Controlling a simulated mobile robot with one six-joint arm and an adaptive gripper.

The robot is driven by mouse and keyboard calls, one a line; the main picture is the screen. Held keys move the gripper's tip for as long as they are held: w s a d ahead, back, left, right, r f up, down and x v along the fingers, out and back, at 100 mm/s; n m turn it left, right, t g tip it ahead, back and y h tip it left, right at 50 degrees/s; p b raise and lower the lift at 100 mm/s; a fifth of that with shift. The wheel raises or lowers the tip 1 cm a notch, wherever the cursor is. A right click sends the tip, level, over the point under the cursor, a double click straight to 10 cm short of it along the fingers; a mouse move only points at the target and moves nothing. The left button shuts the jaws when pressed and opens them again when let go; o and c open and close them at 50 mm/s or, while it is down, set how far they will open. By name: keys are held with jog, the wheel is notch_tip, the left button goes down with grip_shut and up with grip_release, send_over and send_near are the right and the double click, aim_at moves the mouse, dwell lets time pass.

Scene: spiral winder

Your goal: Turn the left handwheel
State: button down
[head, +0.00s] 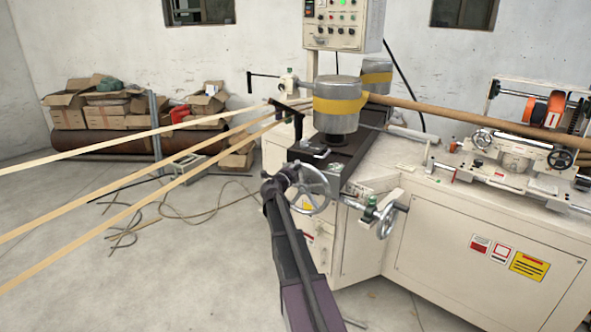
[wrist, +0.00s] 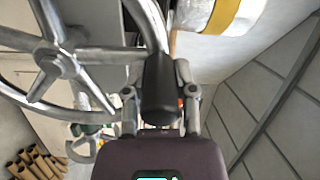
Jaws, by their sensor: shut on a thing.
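The left handwheel (head: 325,193) is a silvery spoked wheel on the front of the winder. It fills the left of the wrist view (wrist: 48,58), with its hub, spokes and curved rim close to me. Its black handle (wrist: 159,88) stands between the two fingers of my gripper (wrist: 160,95), which is shut on it. In the head view my gripper (head: 290,174) is at the wheel's upper left edge, and the handle is hidden there.
A second handwheel (head: 387,221) sits to the right on the machine's front. The control box (head: 343,25) and wrapped rollers (head: 338,104) stand behind. The floor at left holds loose cords (head: 165,212).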

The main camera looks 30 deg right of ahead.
jog(key=shift+s, duration=0.1)
jog(key=shift+c, duration=2.2)
grip_release()
jog(key=shift+a, duration=0.1)
jog(key=v, duration=1.1)
jog(key=shift+s+a, duration=0.15)
jog(key=shift+a, duration=0.2)
jog(key=shift+f, duration=0.1)
